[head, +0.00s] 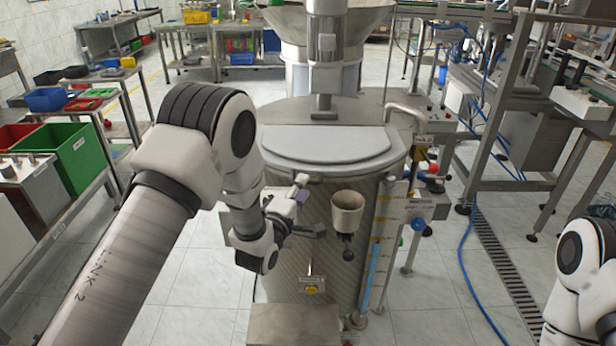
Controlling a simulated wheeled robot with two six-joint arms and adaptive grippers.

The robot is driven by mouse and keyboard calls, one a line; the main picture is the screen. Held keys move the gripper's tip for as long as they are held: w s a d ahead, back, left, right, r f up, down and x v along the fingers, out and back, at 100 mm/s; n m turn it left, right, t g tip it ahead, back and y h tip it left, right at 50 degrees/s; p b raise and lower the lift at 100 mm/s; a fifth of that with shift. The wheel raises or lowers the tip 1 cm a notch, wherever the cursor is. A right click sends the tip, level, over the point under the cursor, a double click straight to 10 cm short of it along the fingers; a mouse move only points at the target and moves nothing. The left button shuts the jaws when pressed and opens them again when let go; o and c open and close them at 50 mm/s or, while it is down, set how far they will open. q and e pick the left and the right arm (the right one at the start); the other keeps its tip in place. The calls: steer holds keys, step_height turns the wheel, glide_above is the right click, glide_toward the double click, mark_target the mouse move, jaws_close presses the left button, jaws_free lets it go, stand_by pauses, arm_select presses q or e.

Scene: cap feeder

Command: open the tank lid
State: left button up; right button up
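The tank (290,262) is a large steel cylinder in the middle of the head view. Its lid (325,146) is a grey, half-round plate on the front of the tank top, lying flat and closed. My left gripper (311,206) is in front of the tank wall, below the lid's left front edge. Its fingers look apart, one up near the rim and one lower, with nothing seen between them. I cannot tell whether it touches the tank. My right arm shows only as white links at the lower right edge; its gripper is out of view.
A beige cup (346,210) sticks out from the tank front, right of my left gripper. A bent pipe (405,112) and valves with coloured knobs (432,169) stand at the tank's right. A green bin (62,160) sits on a left bench. A blue hose (464,262) lies on the floor.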

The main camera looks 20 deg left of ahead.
mark_target(308, 183)
arm_select(q)
steer(key=w, duration=0.2)
steer(key=w+f, duration=0.1)
steer(key=w, duration=0.1)
steer(key=shift+w+d+f, duration=0.1)
steer(key=shift+w+d, duration=0.1)
steer(key=shift+w, duration=0.15)
steer(key=shift+s+r, duration=0.35)
steer(key=c, duration=0.4)
jaws_close()
arm_select(e)
steer(key=shift+w+r, duration=0.2)
steer(key=shift+w, duration=0.2)
